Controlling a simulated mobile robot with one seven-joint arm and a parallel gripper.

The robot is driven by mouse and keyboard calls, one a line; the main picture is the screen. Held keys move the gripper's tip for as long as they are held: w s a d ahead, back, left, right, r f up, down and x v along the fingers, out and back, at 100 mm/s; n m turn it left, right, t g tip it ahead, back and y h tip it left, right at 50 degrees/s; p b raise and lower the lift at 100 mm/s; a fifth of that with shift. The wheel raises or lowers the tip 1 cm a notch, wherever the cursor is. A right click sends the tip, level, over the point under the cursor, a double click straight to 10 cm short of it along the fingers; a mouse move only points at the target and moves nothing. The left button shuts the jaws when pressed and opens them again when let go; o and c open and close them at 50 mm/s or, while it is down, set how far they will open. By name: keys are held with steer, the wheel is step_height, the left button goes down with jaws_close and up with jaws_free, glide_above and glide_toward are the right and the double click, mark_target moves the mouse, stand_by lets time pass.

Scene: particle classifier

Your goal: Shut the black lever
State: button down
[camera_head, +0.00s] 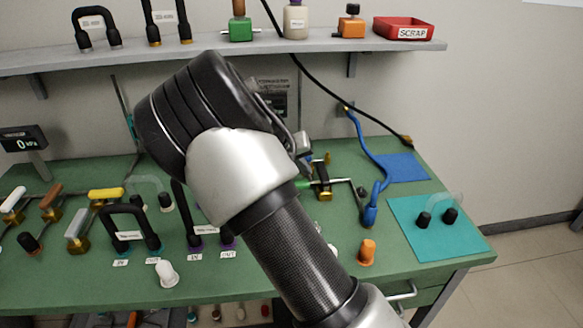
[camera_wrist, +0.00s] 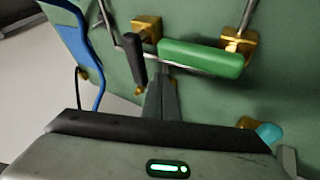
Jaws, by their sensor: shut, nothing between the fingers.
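The black lever (camera_wrist: 133,58) shows in the wrist view, just left of my fingertips, on a metal pipe. Its handle lies across the line of the pipe. In the head view its dark handle (camera_head: 361,191) is small, at the right end of the thin pipe. A green lever (camera_wrist: 200,58) lies along the pipe, right of my fingertips; in the head view it is partly hidden by my arm. My gripper (camera_wrist: 159,78) is shut and empty, its tips between the two handles and near the pipe. I cannot tell whether it touches the black lever.
Brass valve blocks (camera_wrist: 237,42) stand around the pipe. A blue hose (camera_head: 378,170) runs close to the black lever. An orange stopper (camera_head: 367,252) and a teal mat (camera_head: 467,238) are nearby. A shelf (camera_head: 340,44) with containers is above the green table.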

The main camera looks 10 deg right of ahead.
steer(key=shift+d, duration=0.75)
steer(key=shift+w, duration=0.1)
